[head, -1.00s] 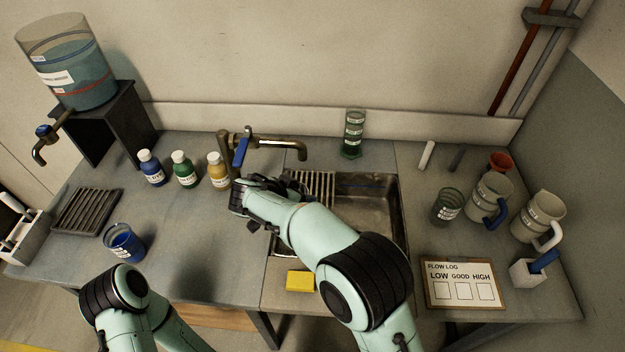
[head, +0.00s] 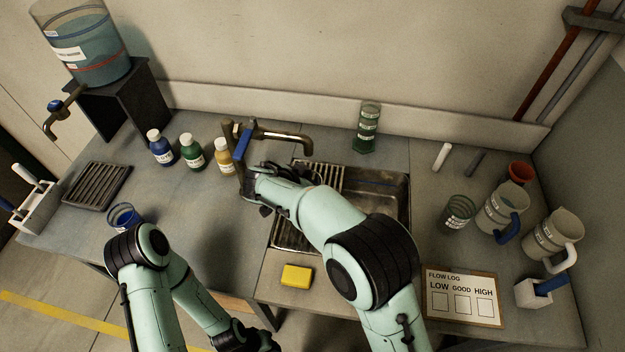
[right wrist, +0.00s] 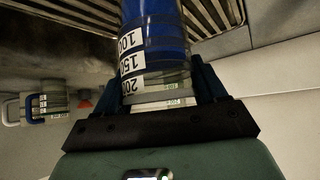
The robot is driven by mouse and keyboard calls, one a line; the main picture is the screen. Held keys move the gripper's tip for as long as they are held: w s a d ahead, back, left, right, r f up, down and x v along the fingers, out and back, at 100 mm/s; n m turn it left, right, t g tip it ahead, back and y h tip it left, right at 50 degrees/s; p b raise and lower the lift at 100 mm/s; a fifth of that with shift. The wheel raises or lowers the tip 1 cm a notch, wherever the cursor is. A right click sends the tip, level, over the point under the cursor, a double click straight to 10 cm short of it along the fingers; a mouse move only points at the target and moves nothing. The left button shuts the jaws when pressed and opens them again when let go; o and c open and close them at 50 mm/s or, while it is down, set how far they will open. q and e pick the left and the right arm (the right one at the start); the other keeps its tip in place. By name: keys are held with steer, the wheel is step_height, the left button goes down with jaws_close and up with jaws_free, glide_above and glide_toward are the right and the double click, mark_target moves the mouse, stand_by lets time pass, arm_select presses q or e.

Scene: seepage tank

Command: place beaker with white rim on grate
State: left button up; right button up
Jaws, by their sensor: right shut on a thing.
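My right gripper (right wrist: 165,80) is shut on a clear beaker (right wrist: 157,48) with blue contents and a white scale reading 100, 150, 200. A pale band shows at its end near my gripper; whether this is the white rim is hard to tell. In the head view my right wrist hides it beside the brass tap. A slatted grate (head: 322,174) lies over the left part of the sink, and slats (right wrist: 75,14) show behind the beaker in the right wrist view. Another slatted rack (head: 97,186) lies on the left bench. My left gripper (head: 248,338) is low at the bottom edge, its jaws unclear.
The tap (head: 270,133) with a blue lever stands by the sink (head: 385,205). Blue, green and yellow bottles (head: 192,152) stand left of it. A blue beaker (head: 124,216) is partly behind my left arm. A green cylinder (head: 367,128), jugs (head: 500,212) and a yellow sponge (head: 297,275) stand around.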

steer(key=shift+f, duration=0.2)
steer(key=o, duration=1.1)
steer(key=shift+r, duration=0.1)
steer(key=shift+r, duration=0.2)
steer(key=b+v, duration=0.1)
steer(key=v, duration=1.1)
steer(key=shift+s+f, duration=0.1)
